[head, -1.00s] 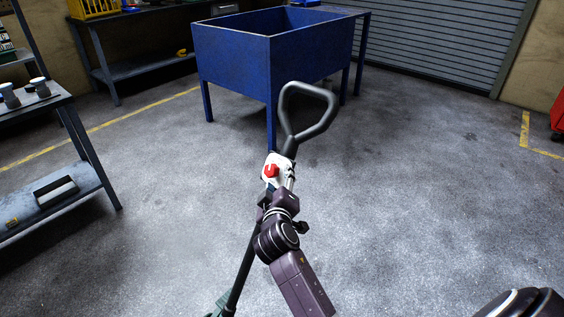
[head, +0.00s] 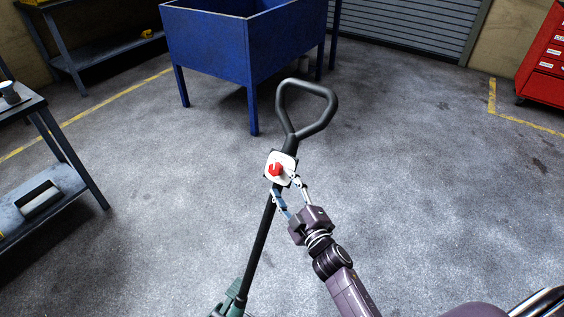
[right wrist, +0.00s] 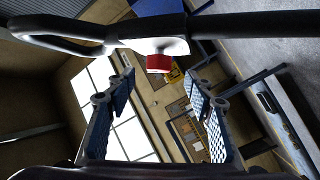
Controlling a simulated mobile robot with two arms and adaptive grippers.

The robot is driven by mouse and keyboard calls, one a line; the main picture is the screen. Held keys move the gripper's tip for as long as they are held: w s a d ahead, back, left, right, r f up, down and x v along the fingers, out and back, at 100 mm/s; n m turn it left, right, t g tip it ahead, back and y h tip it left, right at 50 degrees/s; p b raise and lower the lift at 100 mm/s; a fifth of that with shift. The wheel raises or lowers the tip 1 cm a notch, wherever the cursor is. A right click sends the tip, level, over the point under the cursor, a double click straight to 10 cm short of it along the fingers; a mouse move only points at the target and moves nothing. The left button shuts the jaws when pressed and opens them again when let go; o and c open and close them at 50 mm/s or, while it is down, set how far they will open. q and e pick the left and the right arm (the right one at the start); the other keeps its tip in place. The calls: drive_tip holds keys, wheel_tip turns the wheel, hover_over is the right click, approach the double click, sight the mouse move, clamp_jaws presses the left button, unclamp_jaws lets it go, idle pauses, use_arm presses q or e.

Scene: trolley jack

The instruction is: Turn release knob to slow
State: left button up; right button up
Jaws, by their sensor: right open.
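The red release knob (head: 275,169) sits on a white plate (head: 287,159) on the black jack handle (head: 262,235), below its looped grip (head: 307,108). The knob also shows in the right wrist view (right wrist: 159,63), beyond the fingers near the top middle. My right gripper (head: 285,190) is open, with its fingers just below the plate, one to each side. In the right wrist view the gripper (right wrist: 158,88) has nothing between its fingers. I cannot tell whether a finger touches the plate. Any marking for slow is too small to read. My left gripper is not in view.
The green jack body (head: 232,300) is at the bottom edge. A blue bin on legs (head: 215,45) stands behind the handle. A grey workbench (head: 55,180) is at the left and a red tool cabinet (head: 545,65) at the far right. The floor around the handle is clear.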

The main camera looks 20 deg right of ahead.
sight(278, 174)
drive_tip(key=shift+w+a, duration=0.15)
drive_tip(key=shift+w, duration=1.75)
drive_tip(key=shift+w+a, duration=0.1)
drive_tip(key=shift+w, duration=1.75)
